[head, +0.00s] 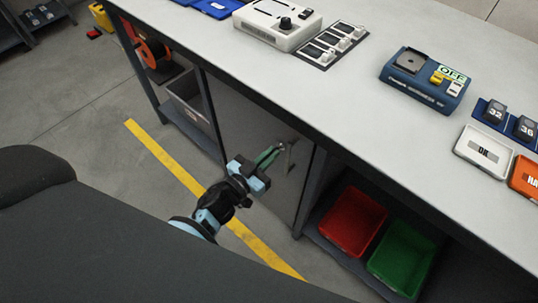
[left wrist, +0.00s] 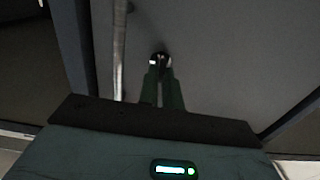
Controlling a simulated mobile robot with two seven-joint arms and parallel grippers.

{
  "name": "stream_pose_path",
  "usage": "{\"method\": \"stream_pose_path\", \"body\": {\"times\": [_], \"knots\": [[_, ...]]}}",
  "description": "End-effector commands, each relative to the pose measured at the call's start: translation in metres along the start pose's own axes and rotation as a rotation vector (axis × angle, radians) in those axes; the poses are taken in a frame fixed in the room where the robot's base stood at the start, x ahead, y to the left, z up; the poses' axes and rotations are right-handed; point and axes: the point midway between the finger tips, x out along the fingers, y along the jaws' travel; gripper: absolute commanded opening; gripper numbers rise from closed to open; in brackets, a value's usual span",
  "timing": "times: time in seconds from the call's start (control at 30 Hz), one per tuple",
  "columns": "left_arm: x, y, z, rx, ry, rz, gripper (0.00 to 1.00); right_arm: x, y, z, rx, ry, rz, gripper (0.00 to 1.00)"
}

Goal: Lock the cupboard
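The grey cupboard door (head: 245,125) is closed under the workbench, with an upright metal bar handle (head: 290,157) near its right edge. The handle also shows at the left in the left wrist view (left wrist: 119,50). My left gripper (head: 281,148) reaches the door with its green fingers beside the handle. In the left wrist view its fingertips (left wrist: 160,66) are close together at a small dark round part (left wrist: 160,58) on the door, which looks like the lock. The tips partly hide it, and I cannot tell whether they grip it. My right gripper is out of view.
The workbench top (head: 350,85) overhangs the door. Red (head: 352,220) and green (head: 403,258) bins sit on the open shelf to the right. A grey bin (head: 190,98) and orange reel (head: 152,52) are to the left. Yellow tape (head: 160,152) marks the clear floor in front.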

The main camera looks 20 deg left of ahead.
Motion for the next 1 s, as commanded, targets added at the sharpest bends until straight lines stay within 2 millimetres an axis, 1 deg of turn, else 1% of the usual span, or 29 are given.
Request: {"method": "stream_pose_path", "body": {"times": [0.27,0.47,0.67,1.0], "knots": [[-0.0002,0.0003,0.0001,0.008,0.000,0.001,0.00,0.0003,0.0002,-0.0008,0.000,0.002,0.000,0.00],[-0.0003,0.0004,0.0003,0.067,0.000,0.001,0.00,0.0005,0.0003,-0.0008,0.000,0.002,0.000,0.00],[-0.0004,0.0004,0.0007,0.202,-0.001,0.000,0.00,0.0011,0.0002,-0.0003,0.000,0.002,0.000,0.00],[-0.0004,0.0017,0.0018,0.517,-0.001,0.001,0.00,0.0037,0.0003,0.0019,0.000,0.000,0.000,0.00]]}}
